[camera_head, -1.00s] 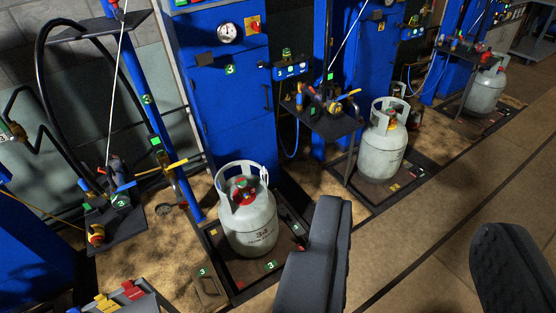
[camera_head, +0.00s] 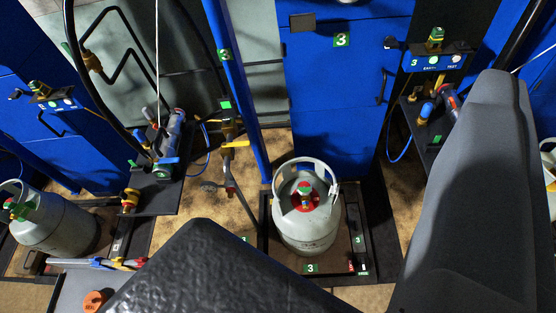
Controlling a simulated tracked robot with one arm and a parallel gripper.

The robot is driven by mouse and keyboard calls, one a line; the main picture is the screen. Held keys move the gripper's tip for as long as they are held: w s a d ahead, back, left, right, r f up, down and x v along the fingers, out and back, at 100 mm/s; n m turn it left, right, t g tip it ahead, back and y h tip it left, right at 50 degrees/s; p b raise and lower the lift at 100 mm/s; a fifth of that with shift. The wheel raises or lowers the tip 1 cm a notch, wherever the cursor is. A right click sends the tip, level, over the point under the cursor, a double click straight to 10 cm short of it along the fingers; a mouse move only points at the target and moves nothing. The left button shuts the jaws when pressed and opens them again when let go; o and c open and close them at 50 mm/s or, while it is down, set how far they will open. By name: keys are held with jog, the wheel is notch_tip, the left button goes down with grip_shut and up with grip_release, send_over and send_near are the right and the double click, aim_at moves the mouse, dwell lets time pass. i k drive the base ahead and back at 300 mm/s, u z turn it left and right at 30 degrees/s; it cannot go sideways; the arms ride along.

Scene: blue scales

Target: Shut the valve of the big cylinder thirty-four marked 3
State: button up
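The big cylinder thirty-four (camera_head: 306,232) is pale grey and stands upright on the scale (camera_head: 268,250) marked 3, near the middle. Its printed number is too foreshortened to read now; "34" showed earlier. Its valve (camera_head: 304,187), with a green top and red parts, sits inside the collar. I cannot tell whether the valve is open or shut. My gripper (camera_head: 345,150) is open and empty. Its dark fingers stand wide apart, one across the bottom left and one at the right. Neither visibly touches the cylinder, and the near finger borders the scale's front in the picture.
A blue cabinet (camera_head: 335,95) marked 3 stands behind the cylinder. A blue post (camera_head: 238,85) rises to its left, near a shelf (camera_head: 150,195) with fittings and hoses. Another grey cylinder (camera_head: 60,228) stands at the far left. A second shelf with fittings (camera_head: 425,125) is at the right.

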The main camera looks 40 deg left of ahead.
aim_at(304, 188)
jog(key=u, duration=0.5)
jog(key=i, duration=1)
jog(key=u, duration=0.5)
jog(key=k, duration=0.8)
jog(key=u, duration=0.15)
jog(key=i, duration=0.8)
jog(key=z, duration=0.05)
